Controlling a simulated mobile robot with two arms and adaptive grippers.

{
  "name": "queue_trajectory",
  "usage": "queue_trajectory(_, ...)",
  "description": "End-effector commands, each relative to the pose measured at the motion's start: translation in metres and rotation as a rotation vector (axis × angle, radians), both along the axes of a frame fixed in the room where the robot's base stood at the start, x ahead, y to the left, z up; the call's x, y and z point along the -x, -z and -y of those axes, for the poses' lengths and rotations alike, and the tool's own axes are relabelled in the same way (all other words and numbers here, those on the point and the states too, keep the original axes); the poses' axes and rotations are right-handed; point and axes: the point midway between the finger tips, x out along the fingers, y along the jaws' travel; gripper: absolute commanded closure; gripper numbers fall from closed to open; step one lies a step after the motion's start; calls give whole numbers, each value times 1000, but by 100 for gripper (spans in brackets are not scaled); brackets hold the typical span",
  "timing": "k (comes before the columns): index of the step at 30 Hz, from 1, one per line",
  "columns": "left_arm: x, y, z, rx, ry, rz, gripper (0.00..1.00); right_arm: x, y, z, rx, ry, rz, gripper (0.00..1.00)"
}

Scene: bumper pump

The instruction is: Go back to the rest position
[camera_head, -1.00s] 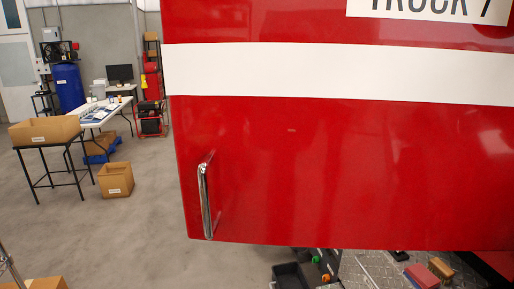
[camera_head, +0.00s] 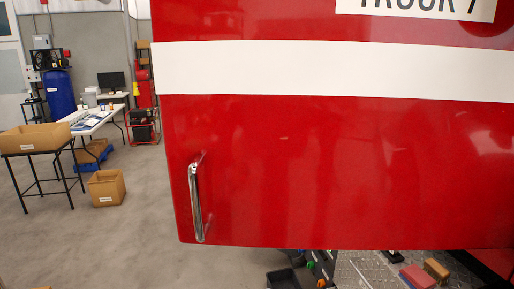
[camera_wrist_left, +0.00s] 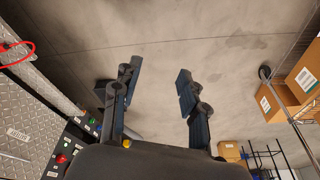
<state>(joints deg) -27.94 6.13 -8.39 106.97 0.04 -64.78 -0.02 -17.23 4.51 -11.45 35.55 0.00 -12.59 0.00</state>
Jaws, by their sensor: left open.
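My left gripper (camera_wrist_left: 157,88) is open and empty in the left wrist view, its two dark fingers apart over bare grey floor. Neither of my grippers shows in the head view. A large red door panel (camera_head: 320,170) with a white stripe and a chrome handle (camera_head: 196,200) fills most of the head view. It hides much of what lies behind it.
Cardboard boxes (camera_wrist_left: 277,98) and a metal pole (camera_wrist_left: 292,122) stand at the right of the left wrist view. A control panel with buttons (camera_wrist_left: 68,148) and metal tread plate are at its left. Open floor (camera_head: 110,240) lies left of the door.

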Motion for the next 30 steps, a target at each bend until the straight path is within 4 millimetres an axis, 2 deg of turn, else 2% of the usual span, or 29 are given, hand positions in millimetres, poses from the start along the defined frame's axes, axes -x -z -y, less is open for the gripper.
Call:
queue_trajectory(1,8,36,-1,-2,2,-21,57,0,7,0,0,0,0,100)
queue_trajectory(6,39,129,-5,-7,9,-57,57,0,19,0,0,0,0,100)
queue_trajectory(12,98,219,-14,-12,19,-100,57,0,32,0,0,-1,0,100)
queue_trajectory(15,132,252,-21,-15,23,-119,57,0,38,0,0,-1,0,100)
queue_trajectory(18,160,273,-26,-18,27,-133,57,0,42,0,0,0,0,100)
queue_trajectory(21,180,285,-30,-19,30,-142,57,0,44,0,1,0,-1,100)
queue_trajectory(25,192,290,-33,-20,32,-146,57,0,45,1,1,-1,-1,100)
queue_trajectory(30,194,290,-33,-20,32,-146,57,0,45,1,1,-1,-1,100)
